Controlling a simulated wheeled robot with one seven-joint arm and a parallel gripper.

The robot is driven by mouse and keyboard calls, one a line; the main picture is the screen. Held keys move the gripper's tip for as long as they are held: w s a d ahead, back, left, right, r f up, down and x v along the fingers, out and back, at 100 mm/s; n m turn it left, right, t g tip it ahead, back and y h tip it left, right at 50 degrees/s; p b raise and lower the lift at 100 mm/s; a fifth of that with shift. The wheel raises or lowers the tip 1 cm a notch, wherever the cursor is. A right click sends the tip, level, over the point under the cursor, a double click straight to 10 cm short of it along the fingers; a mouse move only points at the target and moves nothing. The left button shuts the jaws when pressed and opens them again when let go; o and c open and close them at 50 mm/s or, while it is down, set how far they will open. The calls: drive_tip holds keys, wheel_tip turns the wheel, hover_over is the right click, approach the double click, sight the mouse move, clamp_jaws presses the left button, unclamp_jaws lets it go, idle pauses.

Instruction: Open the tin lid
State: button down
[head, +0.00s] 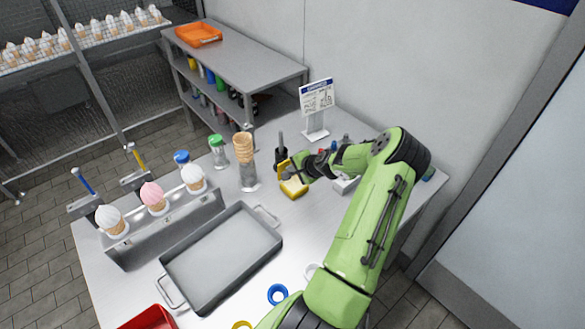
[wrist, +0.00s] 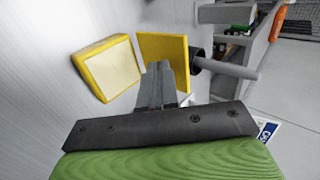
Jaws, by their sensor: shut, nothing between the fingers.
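The tin (head: 295,189) is a small yellow box on the steel counter, right of the cone stack. In the wrist view the tin (wrist: 108,70) shows a pale cream face inside a yellow rim. Its yellow lid (wrist: 172,52) stands raised at an angle to the box, apparently swung open. The lid (head: 284,171) also shows upright at the tin's left side in the head view. My gripper (wrist: 160,68) is shut and empty, its fingertips at the lid's lower edge. Whether they touch the lid I cannot tell. My arm comes in from the right and hides some of the counter.
A dark holder with a grey handle (wrist: 235,70) stands close behind the lid. A price sign (head: 316,108), a cone stack (head: 245,160) and a green-capped jar (head: 218,150) stand nearby. A metal tray (head: 222,256) fills the counter front. Some bare counter lies between tray and tin.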

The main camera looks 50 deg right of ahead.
drive_tip(key=shift+w+d+r+g+y+p, duration=0.1)
drive_tip(key=shift+w+r+g+y+p, duration=0.3)
drive_tip(key=shift+w+g+p, duration=0.5)
drive_tip(key=shift+s+r+p, duration=0.1)
drive_tip(key=shift+s+p, duration=0.05)
drive_tip(key=shift+p, duration=0.25)
drive_tip(key=shift+w+d+g+b, duration=0.1)
drive_tip(key=shift+w+g+b, duration=0.15)
drive_tip(key=shift+g+b, duration=0.1)
